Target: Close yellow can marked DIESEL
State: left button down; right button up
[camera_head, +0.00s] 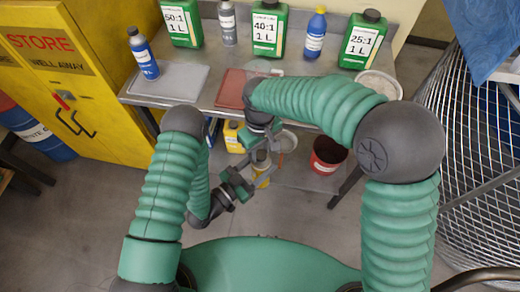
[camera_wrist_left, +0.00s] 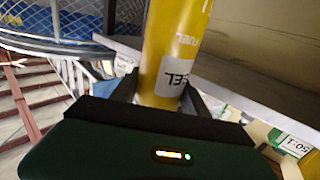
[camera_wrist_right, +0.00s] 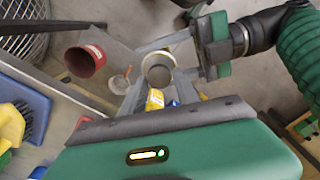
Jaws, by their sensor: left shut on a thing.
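The yellow can (camera_wrist_left: 175,50) stands out in the left wrist view, with white lettering and a white label partly reading "EL". My left gripper (camera_head: 248,182) is shut on the can, which also shows as a small yellow patch in the head view (camera_head: 262,170). My right gripper (camera_head: 262,152) is just above the can. In the right wrist view its fingers (camera_wrist_right: 157,88) are apart, one on each side of the can's round top (camera_wrist_right: 158,68). The top shows a pale rim and a grey middle; I cannot tell whether a lid sits there.
The metal bench (camera_head: 212,92) holds green bottles (camera_head: 268,30), a blue bottle (camera_head: 143,54) and a red mat (camera_head: 235,88). Below are a yellow container (camera_head: 234,136) and a red bucket (camera_head: 327,154). A yellow cabinet (camera_head: 100,100) stands left, a wire cage (camera_head: 470,130) right.

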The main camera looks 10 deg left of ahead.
jog(key=o, duration=0.4)
notch_tip(320, 180, up, 12)
dwell(0.4)
jog(key=shift+f, duration=0.1)
